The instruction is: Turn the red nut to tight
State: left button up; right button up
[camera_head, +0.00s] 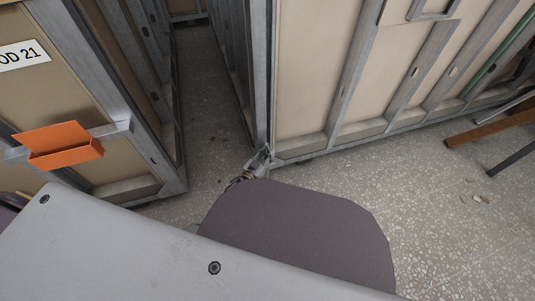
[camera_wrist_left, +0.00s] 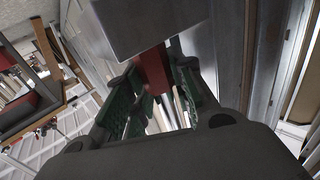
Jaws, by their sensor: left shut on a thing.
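The red nut (camera_wrist_left: 152,70) shows in the left wrist view as a red piece just under a grey metal block (camera_wrist_left: 148,25). My left gripper (camera_wrist_left: 154,88) has its green-padded fingers on both sides of the red nut and is shut on it. In the head view my left gripper (camera_head: 258,162) is small and partly hidden behind my own arm, at the lower corner of a pod frame. The nut cannot be made out in the head view. My right gripper is not in view.
A pod with a metal frame (camera_head: 268,80) and beige panels stands ahead and to the right. Another pod on the left carries an orange holder (camera_head: 65,145) and a label (camera_head: 22,55). A narrow floor gap (camera_head: 208,110) runs between them. Brown and dark legs (camera_head: 490,128) stand at the right.

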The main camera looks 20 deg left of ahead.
pick_arm(q)
grip_shut()
jog(key=shift+m+g+h, duration=0.4)
jog(key=shift+m+h, duration=0.4)
jog(key=shift+h, duration=0.2)
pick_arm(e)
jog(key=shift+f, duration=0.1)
pick_arm(q)
jog(key=shift+a+f+m+g+h+b, duration=0.1)
jog(key=shift+m+g+h+b, duration=0.4)
jog(key=shift+h, duration=0.5)
jog(key=shift+m+g+h+b, duration=1.45)
jog(key=shift+m+g+h, duration=0.4)
jog(key=shift+h, duration=0.35)
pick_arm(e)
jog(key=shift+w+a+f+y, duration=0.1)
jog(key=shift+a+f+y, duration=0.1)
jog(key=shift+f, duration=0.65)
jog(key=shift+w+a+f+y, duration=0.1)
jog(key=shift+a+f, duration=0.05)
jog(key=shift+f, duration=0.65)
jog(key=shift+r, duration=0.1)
pick_arm(q)
jog(key=o, duration=0.9)
grip_release()
